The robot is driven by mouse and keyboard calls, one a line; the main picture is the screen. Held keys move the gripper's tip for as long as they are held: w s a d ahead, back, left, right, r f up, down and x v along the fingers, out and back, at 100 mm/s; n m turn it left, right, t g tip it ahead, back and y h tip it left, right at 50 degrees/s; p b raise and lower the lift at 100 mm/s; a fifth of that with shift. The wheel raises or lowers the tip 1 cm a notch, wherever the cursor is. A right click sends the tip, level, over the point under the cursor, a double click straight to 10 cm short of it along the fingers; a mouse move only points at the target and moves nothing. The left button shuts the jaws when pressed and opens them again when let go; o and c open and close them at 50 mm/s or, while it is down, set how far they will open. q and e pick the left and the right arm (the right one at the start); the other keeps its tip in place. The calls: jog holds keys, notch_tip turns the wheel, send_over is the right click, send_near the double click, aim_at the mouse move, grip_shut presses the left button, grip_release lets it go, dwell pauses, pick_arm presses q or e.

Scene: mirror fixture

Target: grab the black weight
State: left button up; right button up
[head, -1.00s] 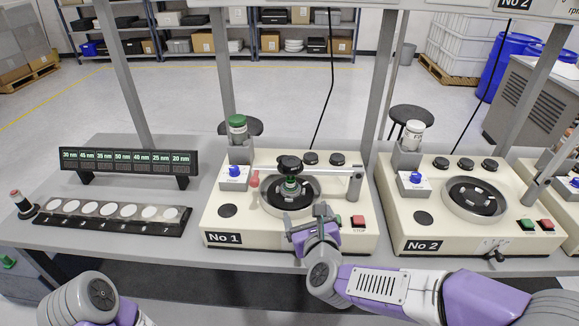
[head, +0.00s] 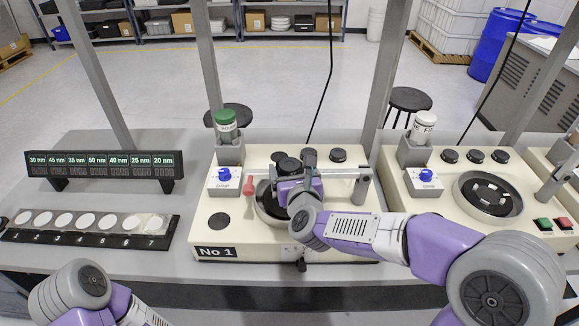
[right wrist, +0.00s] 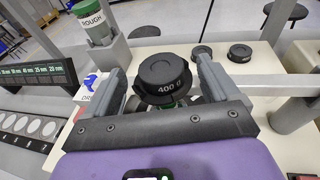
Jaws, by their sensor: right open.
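The black weight (right wrist: 165,75), a round disc marked 400 g, sits on a green part above the round plate of machine No 1. In the head view the weight (head: 288,165) is partly hidden by my right gripper (head: 293,178). In the right wrist view my right gripper (right wrist: 160,84) is open, with one finger on each side of the weight. A gap shows beside the left finger; I cannot tell whether the right finger touches. My left arm shows at the lower left of the head view, but its gripper is not in view.
A metal bar (head: 335,173) runs from a post beside the weight on the right. A red knob (head: 249,187) and a green-capped bottle (head: 226,124) stand to the left. Machine No 2 (head: 440,218) is at the right. A sample row (head: 88,225) lies at the left.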

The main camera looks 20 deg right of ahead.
jog(key=shift+w+f, duration=0.1)
jog(key=shift+w, duration=0.35)
jog(key=c, duration=1.5)
jog(key=shift+r, duration=0.2)
